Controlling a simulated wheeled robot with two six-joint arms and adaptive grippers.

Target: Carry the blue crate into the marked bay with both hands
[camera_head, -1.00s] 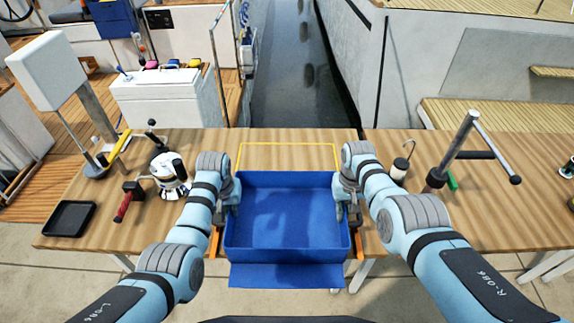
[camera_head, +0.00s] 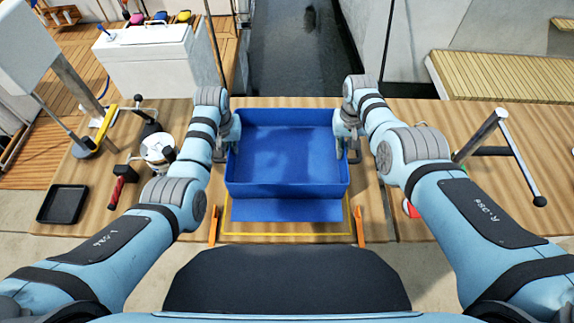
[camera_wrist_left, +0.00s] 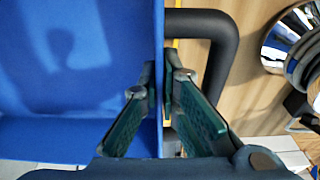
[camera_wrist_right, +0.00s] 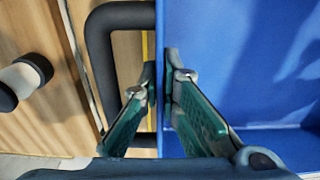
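The blue crate (camera_head: 287,188) is open-topped and looks empty, level between my two grippers in the head view. A blue front panel hangs below its near rim. My left gripper (camera_wrist_left: 161,80) has one finger inside and one outside the crate's side wall, pinching it beside a dark handle (camera_wrist_left: 225,40). My right gripper (camera_wrist_right: 160,80) pinches the opposite wall the same way, by another dark handle (camera_wrist_right: 100,60). The marked bay's yellow outline (camera_head: 285,234) shows along the crate's near side and right; the crate hides much of it. I cannot tell whether the crate touches the table.
The wooden table (camera_head: 385,120) carries a black tray (camera_head: 63,204), a red-handled tool (camera_head: 122,182) and a round metal device (camera_head: 158,148) at left. A metal post with a bar (camera_head: 485,140) stands at right. Orange pieces (camera_head: 214,228) flank the outline at the near edge.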

